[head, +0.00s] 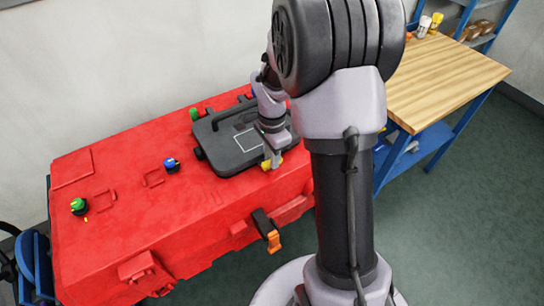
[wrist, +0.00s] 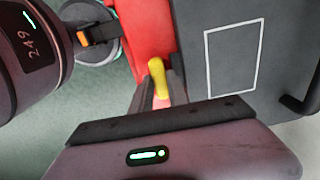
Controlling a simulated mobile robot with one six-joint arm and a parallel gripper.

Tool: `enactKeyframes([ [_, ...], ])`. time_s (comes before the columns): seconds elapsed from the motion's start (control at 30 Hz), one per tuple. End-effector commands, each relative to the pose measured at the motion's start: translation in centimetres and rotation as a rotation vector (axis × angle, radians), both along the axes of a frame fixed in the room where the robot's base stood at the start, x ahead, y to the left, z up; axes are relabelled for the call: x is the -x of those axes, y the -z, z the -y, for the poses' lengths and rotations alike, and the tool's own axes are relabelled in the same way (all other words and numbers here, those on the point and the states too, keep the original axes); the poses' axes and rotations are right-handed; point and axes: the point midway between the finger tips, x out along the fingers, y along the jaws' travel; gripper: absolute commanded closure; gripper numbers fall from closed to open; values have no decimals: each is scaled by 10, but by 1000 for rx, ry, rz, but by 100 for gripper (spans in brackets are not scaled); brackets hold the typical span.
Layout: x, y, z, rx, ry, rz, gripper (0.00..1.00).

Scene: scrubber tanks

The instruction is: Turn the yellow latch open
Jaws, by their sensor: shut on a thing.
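The yellow latch (head: 266,165) sits at the near edge of the dark grey lid (head: 226,155) on the red scrubber tank (head: 135,215). In the wrist view the yellow latch (wrist: 156,68) stands up between the fingers, with the lid (wrist: 225,75) to its right. My gripper (head: 272,160) reaches down from above at the lid's front edge, and its fingers (wrist: 158,92) are shut on the latch. The fingers and my arm hide part of the latch and the right side of the lid.
A blue knob (head: 171,165), a green knob (head: 78,205) and another green knob (head: 194,114) stand on the tank top. A black strap with an orange end (head: 273,241) hangs on the front. A wooden-topped workbench (head: 440,80) stands right; open floor lies in front.

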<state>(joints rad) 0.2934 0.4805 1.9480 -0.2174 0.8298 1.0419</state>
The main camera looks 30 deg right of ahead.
Motion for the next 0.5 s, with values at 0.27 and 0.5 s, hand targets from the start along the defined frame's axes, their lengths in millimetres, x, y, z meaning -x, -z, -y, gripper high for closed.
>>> enactKeyframes([
  [0.27,0,0,0,0,2,1,100],
  [0.5,0,0,0,0,1,0,58],
])
